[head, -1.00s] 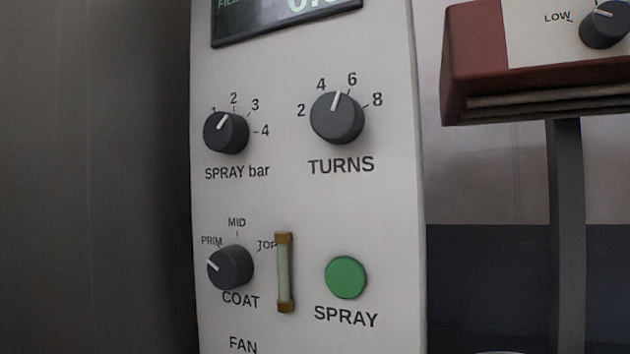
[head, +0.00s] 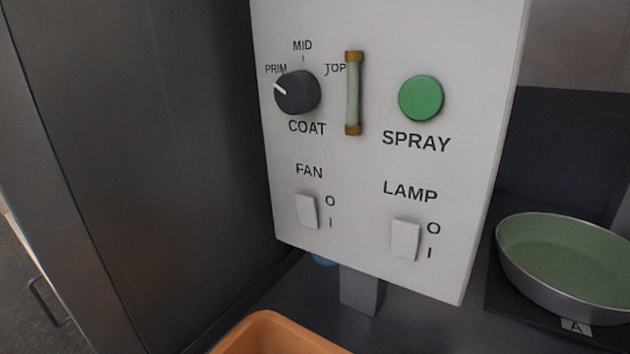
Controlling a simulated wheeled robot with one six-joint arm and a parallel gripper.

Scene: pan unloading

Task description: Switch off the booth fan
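The white control panel (head: 360,185) fills the middle of the head view. The fan switch (head: 307,211) is a white rocker under the label FAN, at the panel's lower left, with O marked at its upper right and I at its lower right. Which side of the rocker is pressed in I cannot tell. A similar lamp switch (head: 405,240) sits to its right under LAMP. My gripper is not in view.
Above the switches are the COAT knob (head: 297,92), pointing to PRIM, a small glass tube (head: 353,93) and the green SPRAY button (head: 421,98). A green-lined pan (head: 565,265) stands at right by label A. An orange container (head: 280,335) is below. A dark wall flanks the left.

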